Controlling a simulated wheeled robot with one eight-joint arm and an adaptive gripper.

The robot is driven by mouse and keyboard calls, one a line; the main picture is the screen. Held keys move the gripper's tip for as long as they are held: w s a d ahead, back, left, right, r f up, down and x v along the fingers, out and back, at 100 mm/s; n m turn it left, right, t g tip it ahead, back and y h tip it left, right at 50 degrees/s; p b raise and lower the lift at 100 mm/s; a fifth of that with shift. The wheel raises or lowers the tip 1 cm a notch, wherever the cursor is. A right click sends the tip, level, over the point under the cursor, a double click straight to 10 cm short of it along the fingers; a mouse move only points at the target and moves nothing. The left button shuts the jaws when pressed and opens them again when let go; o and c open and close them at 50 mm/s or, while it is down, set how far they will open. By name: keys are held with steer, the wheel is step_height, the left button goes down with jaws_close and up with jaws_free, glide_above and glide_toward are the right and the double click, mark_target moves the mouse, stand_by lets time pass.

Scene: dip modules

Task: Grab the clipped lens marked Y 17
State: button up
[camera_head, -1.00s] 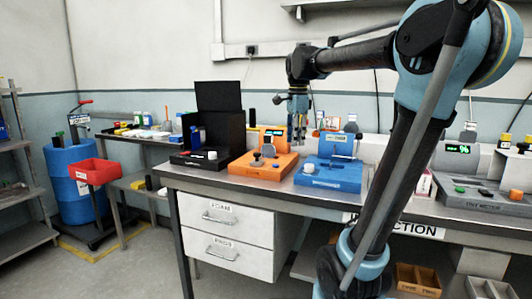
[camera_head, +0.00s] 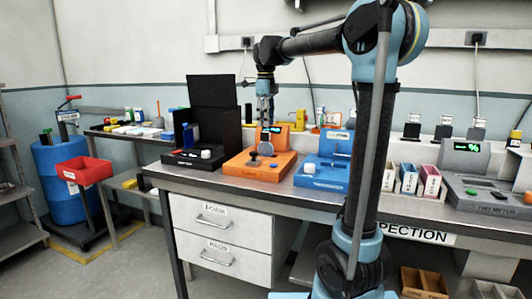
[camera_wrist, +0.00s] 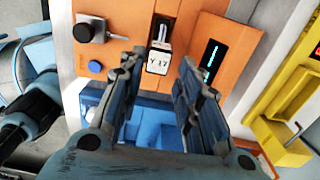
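The lens marked Y 17 (camera_wrist: 157,62) shows as a small white tag with dark print in the wrist view. It sits in a slot with a metal clip on the orange module (camera_wrist: 112,12). My gripper (camera_wrist: 161,66) is open and empty, with one finger on each side of the tag in the picture; I cannot tell the height gap. In the head view my gripper (camera_head: 265,118) hangs pointing down above the orange module (camera_head: 238,168).
The orange module has a black knob (camera_wrist: 90,28), a blue button (camera_wrist: 95,67) and a lit display (camera_wrist: 209,53). A blue module (camera_head: 322,178) stands to its right and a black one (camera_head: 190,161) to its left. A yellow device (camera_wrist: 270,140) shows at the wrist view's right.

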glide_above(268, 147)
steer(key=w+a, duration=0.1)
step_height(268, 147, down, 6)
steer(key=shift+f, duration=0.1)
steer(key=shift+s+d+f, duration=0.1)
steer(key=shift+d+f, duration=0.1)
steer(key=shift+f, duration=1.2)
steer(key=shift+s+d+f, duration=0.1)
steer(key=shift+d+f, duration=0.1)
steer(key=shift+f, duration=1.15)
steer(key=shift+w, duration=0.1)
jaws_close()
